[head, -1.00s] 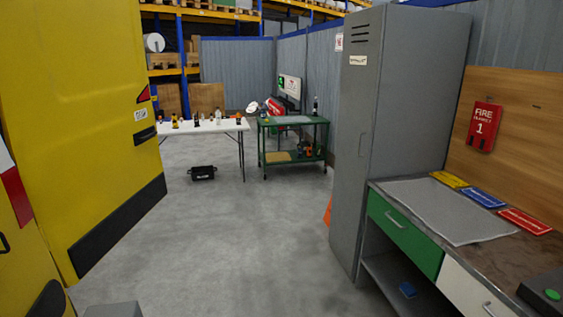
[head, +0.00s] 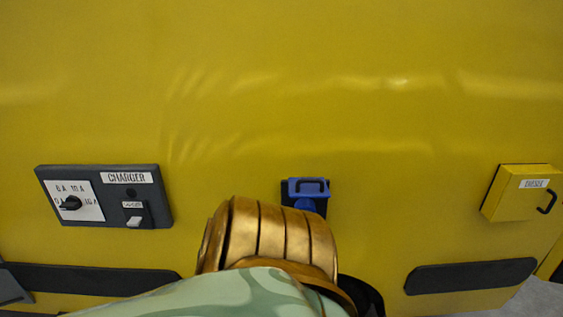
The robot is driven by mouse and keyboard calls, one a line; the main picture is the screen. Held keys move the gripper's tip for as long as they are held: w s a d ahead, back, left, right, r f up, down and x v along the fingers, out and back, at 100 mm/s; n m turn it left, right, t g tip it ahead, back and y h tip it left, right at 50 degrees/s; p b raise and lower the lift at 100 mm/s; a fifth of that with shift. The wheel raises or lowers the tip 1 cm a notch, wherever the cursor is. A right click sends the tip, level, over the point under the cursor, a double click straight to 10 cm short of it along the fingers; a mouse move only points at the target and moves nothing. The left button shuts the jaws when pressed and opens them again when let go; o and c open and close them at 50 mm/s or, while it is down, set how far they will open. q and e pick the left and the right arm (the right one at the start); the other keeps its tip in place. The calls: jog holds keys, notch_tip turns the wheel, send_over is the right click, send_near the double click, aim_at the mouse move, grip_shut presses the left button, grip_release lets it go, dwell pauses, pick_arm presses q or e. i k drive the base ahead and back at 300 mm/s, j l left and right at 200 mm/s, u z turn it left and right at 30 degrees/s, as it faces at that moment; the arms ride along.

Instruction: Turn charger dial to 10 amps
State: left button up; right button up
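The charger panel (head: 151,210) is a dark box on the yellow vehicle side, at the left of the head view, with a CHARGER label. Its dial (head: 70,203) is a black knob on a white plate. Marks for 6 A and 10 A stand above the knob and 16 A to its right; a mark at its left is partly hidden. The knob looks turned toward the left, but its exact setting is too small to read surely. Neither of my grippers shows. A gold and pale green part of my arm fills the bottom middle, apart from the panel in the picture.
A small light switch or lever (head: 134,221) sits on the panel's right half. A blue socket cover (head: 308,188) is partly behind my arm. A yellow box with a black handle (head: 521,192) is at the right. Black rub strips (head: 470,275) run low along the vehicle side.

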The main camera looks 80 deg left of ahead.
aim_at(72, 202)
jog(key=u, duration=4.2)
